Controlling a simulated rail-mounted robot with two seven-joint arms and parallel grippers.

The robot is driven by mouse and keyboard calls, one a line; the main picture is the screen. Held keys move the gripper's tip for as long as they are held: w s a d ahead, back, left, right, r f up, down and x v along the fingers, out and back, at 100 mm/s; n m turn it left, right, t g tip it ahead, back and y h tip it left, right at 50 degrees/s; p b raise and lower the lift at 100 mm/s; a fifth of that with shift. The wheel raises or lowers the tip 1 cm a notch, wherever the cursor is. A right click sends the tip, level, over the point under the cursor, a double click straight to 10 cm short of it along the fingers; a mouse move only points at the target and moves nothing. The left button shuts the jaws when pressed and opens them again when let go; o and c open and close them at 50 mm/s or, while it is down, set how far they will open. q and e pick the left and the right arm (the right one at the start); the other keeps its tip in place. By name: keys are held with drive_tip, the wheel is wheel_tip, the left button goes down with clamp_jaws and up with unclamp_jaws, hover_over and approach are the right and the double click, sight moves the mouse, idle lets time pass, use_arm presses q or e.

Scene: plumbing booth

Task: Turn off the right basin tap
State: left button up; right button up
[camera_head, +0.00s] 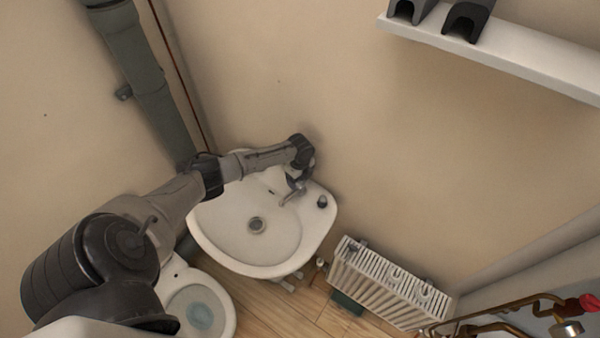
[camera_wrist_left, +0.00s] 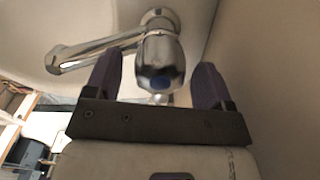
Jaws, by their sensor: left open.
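The white basin (camera_head: 220,222) is on the wall below me, with a chrome tap spout (camera_head: 291,196) at its back right. My left gripper (camera_head: 302,178) is over the tap's base and hides much of it. My left gripper (camera_wrist_left: 158,80) is open, with one dark finger on each side of the knob. I cannot tell whether the fingers touch it. My right gripper is not in view.
A small dark-topped object (camera_head: 322,201) stands on the basin's right rim. A toilet (camera_head: 226,310) is at the lower left, and a white radiator (camera_head: 385,284) is right of the basin. A wall shelf (camera_head: 540,66) and copper pipes (camera_head: 500,310) are farther right.

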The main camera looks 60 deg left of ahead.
use_arm(q)
wheel_tip(320, 180, up, 14)
drive_tip(key=shift+f+p, duration=0.15)
drive_tip(key=shift+p, duration=0.15)
idle(0.8)
